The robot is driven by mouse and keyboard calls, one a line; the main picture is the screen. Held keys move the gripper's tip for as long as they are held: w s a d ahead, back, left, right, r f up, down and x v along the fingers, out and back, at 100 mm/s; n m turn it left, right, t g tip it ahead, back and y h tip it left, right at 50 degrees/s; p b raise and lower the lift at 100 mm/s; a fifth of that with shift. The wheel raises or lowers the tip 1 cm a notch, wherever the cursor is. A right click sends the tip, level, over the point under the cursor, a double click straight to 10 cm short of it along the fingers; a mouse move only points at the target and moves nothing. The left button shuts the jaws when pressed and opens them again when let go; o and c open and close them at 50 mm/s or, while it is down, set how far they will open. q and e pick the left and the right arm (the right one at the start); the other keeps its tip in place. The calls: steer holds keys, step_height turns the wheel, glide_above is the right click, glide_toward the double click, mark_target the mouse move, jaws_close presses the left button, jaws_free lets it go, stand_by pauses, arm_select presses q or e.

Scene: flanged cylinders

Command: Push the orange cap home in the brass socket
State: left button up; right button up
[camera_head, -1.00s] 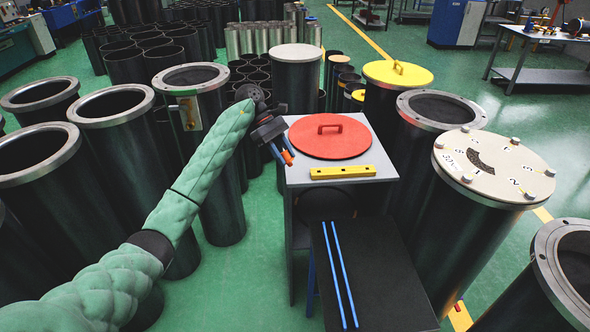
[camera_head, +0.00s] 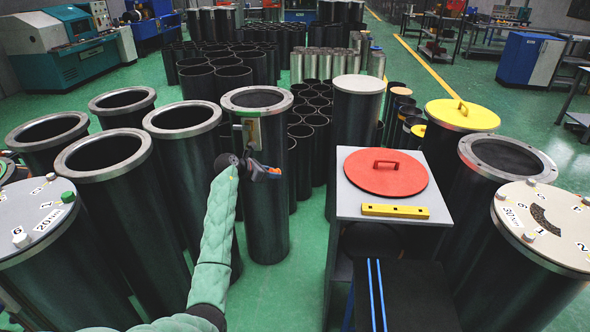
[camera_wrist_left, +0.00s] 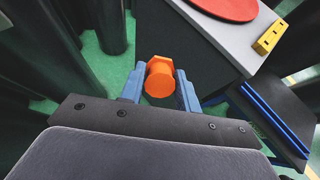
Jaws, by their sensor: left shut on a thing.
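The orange cap (camera_wrist_left: 159,80) is a hex-headed piece with a round end, held between the two blue-grey fingers of my left gripper (camera_wrist_left: 159,90) in the left wrist view. In the head view my left gripper (camera_head: 268,174) is in front of a dark flanged cylinder, with a little of the orange showing at its tips. A small brass-coloured fitting (camera_head: 252,133), which looks like the socket, is on the upper side of that cylinder, above the gripper. The cap appears apart from it. The socket's opening is too small to make out. My right gripper is not in view.
A grey table (camera_head: 345,203) to the right carries a red lid (camera_head: 386,178) and a yellow bar (camera_head: 395,211). A black surface with blue rails (camera_head: 372,290) stands in front of it. Flanged cylinders crowd both sides. Green floor shows between cylinder and table.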

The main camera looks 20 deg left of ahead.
arm_select(q)
steer(key=a+f+n+t+y, duration=0.3)
steer(key=a+f+n+y, duration=0.1)
steer(key=a, duration=0.4)
steer(key=a+f+n+t+y, duration=0.3)
steer(key=a+f+n+y, duration=0.1)
steer(key=a+y, duration=0.3)
steer(key=shift+s+a+n+t, duration=0.3)
steer(key=shift+s+a+n, duration=0.1)
steer(key=shift+a+n, duration=0.6)
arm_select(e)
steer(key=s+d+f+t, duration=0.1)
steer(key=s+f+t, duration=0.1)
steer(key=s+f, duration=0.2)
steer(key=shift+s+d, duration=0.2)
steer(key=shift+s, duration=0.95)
arm_select(q)
steer(key=shift+a, duration=0.1)
steer(key=shift+t, duration=0.4)
